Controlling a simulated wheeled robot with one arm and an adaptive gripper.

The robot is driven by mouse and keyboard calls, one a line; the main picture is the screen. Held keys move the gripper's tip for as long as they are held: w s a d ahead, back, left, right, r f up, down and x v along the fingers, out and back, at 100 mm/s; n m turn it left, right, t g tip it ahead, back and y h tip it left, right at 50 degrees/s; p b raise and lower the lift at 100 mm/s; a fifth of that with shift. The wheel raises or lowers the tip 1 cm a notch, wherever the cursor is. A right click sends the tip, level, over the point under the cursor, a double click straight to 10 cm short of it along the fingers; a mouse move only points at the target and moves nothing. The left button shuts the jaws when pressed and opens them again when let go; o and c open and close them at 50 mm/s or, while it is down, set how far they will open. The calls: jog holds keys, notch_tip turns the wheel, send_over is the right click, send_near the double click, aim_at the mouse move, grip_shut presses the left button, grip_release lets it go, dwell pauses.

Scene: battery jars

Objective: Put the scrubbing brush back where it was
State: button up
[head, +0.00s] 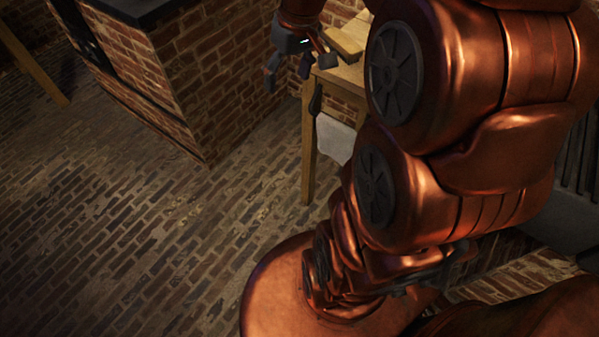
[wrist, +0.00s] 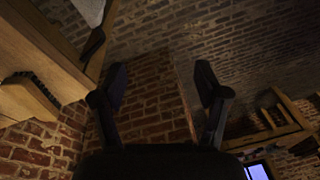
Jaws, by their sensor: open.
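A light wooden block (head: 345,42), which looks like the scrubbing brush, lies on top of a small wooden table (head: 307,150) in the head view. My gripper (head: 289,68) hangs just left of the table and brush in the head view. In the wrist view my gripper (wrist: 162,82) has its fingers wide apart with nothing between them. My arm hides part of the tabletop.
A dark object (head: 316,99) and a white cloth (head: 335,138) hang at the table's side. A brick block with a dark top (head: 200,90) stands to the left. The brick floor (head: 150,220) between is clear. A wooden frame (wrist: 270,120) shows right in the wrist view.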

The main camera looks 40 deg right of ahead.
jog(key=s+a+f+g, duration=0.1)
jog(key=s+a+f, duration=0.2)
jog(key=s+a, duration=0.3)
jog(key=s+a+f+g+h, duration=0.1)
jog(key=s+a, duration=0.5)
jog(key=s, duration=0.7)
jog(key=shift+s+f+g, duration=0.4)
jog(key=shift+f+g, duration=0.3)
jog(key=shift+f, duration=0.25)
jog(key=shift+a, duration=0.1)
notch_tip(320, 180, up, 9)
jog(key=p, duration=0.8)
jog(key=shift+p, duration=0.4)
